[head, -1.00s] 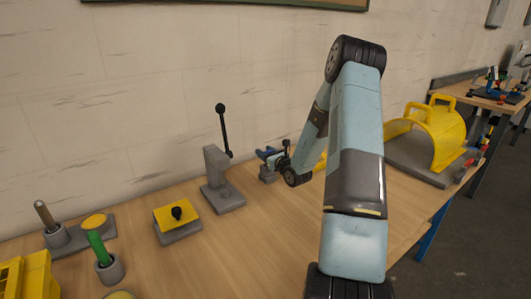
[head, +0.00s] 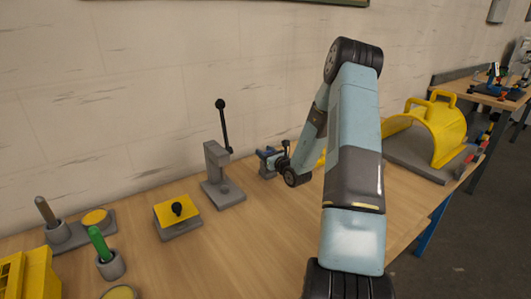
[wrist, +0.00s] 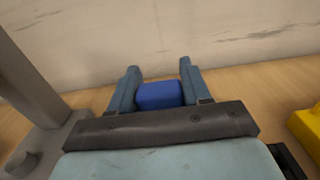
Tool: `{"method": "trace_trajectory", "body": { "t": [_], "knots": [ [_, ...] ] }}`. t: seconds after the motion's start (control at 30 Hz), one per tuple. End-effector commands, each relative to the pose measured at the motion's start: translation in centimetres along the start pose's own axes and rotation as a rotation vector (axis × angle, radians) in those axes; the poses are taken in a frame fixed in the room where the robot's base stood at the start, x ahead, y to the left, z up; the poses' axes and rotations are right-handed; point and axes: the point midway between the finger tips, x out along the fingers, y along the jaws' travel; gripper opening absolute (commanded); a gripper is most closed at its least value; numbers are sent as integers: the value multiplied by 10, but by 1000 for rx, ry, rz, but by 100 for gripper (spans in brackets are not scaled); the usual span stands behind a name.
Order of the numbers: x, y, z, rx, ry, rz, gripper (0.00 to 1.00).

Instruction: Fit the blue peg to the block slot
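The blue peg (wrist: 160,95) shows as a rounded blue piece between the two fingers of my gripper (wrist: 158,80) in the wrist view. The fingers lie close along both its sides, with no clear gap. In the head view my gripper (head: 274,158) is small, near the wall, just right of the lever press. A small grey-blue piece shows under the fingers there, but I cannot tell whether it is the block or part of the gripper. The slot is not visible, and the lower part of the peg is hidden.
A grey lever press (head: 216,170) with a tall black handle stands left of my gripper. Farther left are a yellow-topped box (head: 177,214) and a green peg (head: 99,243) in a grey cup. A yellow arched guard (head: 433,130) stands at the right. Bare wood lies in front.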

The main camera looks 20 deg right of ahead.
Motion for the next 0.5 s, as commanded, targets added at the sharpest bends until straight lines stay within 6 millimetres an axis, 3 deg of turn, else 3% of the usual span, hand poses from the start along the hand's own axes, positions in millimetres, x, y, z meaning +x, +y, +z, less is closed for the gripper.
{"method": "trace_trajectory", "body": {
  "t": [0.3,0.5],
  "knots": [
    [0,0,0,0,0,0,76],
    [0,0,0,0,1,0,76]
  ]
}}
